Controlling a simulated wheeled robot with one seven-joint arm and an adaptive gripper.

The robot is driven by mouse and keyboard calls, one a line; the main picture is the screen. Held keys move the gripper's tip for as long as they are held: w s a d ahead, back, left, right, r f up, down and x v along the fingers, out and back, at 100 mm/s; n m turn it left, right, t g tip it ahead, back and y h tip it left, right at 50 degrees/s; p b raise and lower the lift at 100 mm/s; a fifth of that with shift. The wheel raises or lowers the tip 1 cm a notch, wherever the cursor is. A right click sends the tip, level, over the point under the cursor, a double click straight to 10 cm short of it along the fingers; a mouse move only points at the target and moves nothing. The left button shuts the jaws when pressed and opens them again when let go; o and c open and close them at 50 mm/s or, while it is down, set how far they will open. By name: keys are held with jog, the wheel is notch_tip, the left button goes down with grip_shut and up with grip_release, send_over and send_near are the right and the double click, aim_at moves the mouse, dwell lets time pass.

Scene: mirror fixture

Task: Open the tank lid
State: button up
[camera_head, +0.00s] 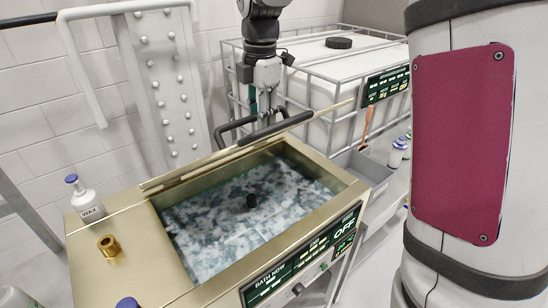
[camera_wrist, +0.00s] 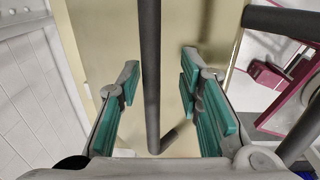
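The tank (camera_head: 150,262) is a brass-coloured box with its top opening uncovered; mottled blue-grey liquid shows inside. The lid (camera_head: 190,178) stands raised at the back edge of the opening, seen nearly edge-on as a thin strip. Its dark bar handle (camera_head: 276,128) is on the far side. My gripper (camera_head: 265,108) is behind the lid at the handle, partly hidden. In the wrist view, my gripper (camera_wrist: 158,82) is open, with teal pads on both sides of the dark handle bar (camera_wrist: 150,60); gaps show on both sides. The beige lid face (camera_wrist: 105,30) lies beyond it.
A wax bottle (camera_head: 88,200) and a brass fitting (camera_head: 108,245) stand on the tank's left ledge. A caged white container (camera_head: 350,60) stands behind. A grey bin (camera_head: 365,170) and bottles are at the right. A riveted panel and pipe are at the back left.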

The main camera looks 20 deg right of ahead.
jog(key=s+d+f, duration=0.2)
jog(key=s+f, duration=0.4)
jog(key=f, duration=0.2)
